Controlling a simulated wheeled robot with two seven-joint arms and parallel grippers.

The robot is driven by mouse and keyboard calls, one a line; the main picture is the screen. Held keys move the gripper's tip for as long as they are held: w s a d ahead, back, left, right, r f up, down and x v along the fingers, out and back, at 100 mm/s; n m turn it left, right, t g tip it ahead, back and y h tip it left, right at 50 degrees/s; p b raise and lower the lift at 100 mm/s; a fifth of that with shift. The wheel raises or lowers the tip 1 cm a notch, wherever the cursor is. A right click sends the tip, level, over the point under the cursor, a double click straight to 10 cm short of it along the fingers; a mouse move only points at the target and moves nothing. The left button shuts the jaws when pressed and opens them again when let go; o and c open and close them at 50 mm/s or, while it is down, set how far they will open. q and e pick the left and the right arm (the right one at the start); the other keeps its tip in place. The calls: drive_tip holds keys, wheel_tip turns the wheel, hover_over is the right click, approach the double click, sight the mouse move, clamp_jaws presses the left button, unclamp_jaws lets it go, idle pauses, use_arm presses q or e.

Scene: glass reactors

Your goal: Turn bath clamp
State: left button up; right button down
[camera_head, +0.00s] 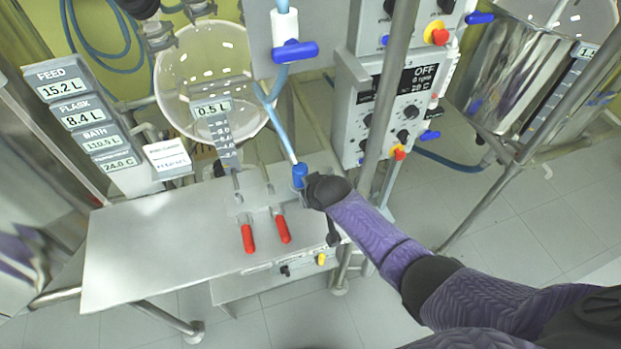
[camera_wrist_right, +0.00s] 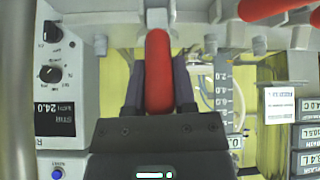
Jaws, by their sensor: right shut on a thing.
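A red handle (camera_wrist_right: 159,75) stands between the two fingers of my right gripper (camera_wrist_right: 159,85) in the right wrist view, and the gripper is shut on it. Its grey mount (camera_wrist_right: 156,18) is beyond its far end. In the head view my right gripper (camera_head: 307,190) is at the right end of the clamp row, and its handle is hidden there. Two more red handles (camera_head: 247,238) (camera_head: 283,228) point toward the front of the steel table, left of the gripper. Which handle is the bath clamp cannot be read. My left gripper is not in view.
A blue connector (camera_head: 299,175) on a hose is close beside my right gripper. A metal pole (camera_head: 388,95) and the control box (camera_head: 390,110) stand behind and right of it. A glass vessel (camera_head: 205,70) is at the back. The steel table (camera_head: 140,245) is clear at left.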

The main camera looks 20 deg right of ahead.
drive_tip(key=shift+w+g+b, duration=0.55)
drive_tip(key=shift+w+g, duration=0.25)
drive_tip(key=shift+g, duration=0.3)
drive_tip(key=shift+w+r+g+b, duration=0.1)
drive_tip(key=shift+w+g+b, duration=0.25)
drive_tip(key=shift+g+b, duration=0.25)
drive_tip(key=shift+w+g, duration=0.15)
drive_tip(key=shift+g, duration=0.15)
drive_tip(key=shift+c, duration=2.2)
unclamp_jaws()
drive_tip(key=shift+w, duration=0.1)
drive_tip(key=shift+r, duration=0.15)
